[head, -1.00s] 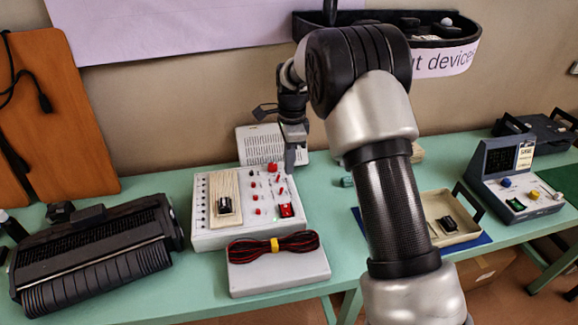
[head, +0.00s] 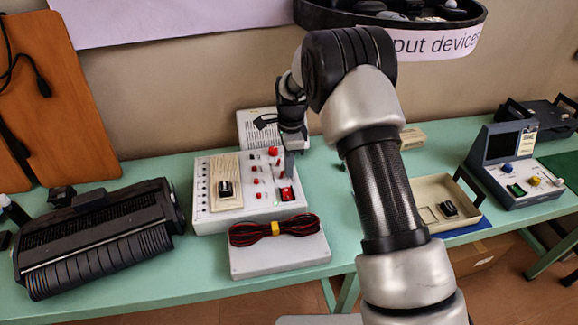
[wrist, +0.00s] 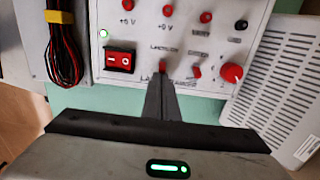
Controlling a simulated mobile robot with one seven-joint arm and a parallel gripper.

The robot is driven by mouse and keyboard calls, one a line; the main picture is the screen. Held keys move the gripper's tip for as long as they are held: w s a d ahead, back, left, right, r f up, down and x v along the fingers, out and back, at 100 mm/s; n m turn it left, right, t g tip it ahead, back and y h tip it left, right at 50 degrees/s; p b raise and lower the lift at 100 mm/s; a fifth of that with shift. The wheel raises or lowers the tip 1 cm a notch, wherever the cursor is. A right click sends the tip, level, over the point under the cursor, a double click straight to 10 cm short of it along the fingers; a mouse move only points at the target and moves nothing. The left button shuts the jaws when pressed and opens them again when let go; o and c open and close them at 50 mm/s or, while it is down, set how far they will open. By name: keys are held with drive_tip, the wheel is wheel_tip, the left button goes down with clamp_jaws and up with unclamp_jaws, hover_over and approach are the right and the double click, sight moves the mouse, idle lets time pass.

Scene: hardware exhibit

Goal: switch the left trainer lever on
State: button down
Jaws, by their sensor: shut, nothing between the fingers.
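The trainer (head: 208,226) is a white box with a sloping panel on the green table, left of centre in the head view. In the wrist view, two small red levers stand in a row, the left one (wrist: 162,66) and the right one (wrist: 196,71). My gripper (head: 289,172) is low over the panel's right side. In the wrist view my gripper (wrist: 160,84) is shut and empty, its tip right at the base side of the left lever. I cannot tell whether they touch, or which way the lever is tilted. In the head view my fingers hide this lever.
A red rocker switch (wrist: 120,60) with a lit green lamp (wrist: 103,33) is left of the lever; a red knob (wrist: 232,72) is right. A grey box (head: 280,257) with a cable bundle is in front. A white vented box (head: 254,128) stands behind.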

sight(283, 172)
drive_tip(key=shift+a+r+h, duration=0.15)
drive_tip(key=shift+a+h, duration=0.2)
drive_tip(key=shift+h, duration=0.55)
drive_tip(key=shift+a, duration=0.1)
drive_tip(key=h, duration=0.1)
drive_tip(key=a+t+h+b, duration=0.1)
drive_tip(key=h, duration=0.1)
drive_tip(key=shift+s+a, duration=0.1)
drive_tip(key=shift+s, duration=0.1)
drive_tip(key=shift+d+r, duration=0.2)
drive_tip(key=shift+r, duration=0.1)
drive_tip(key=shift+r+p, duration=0.35)
drive_tip(key=shift+r, duration=0.35)
drive_tip(key=shift+r, duration=0.15)
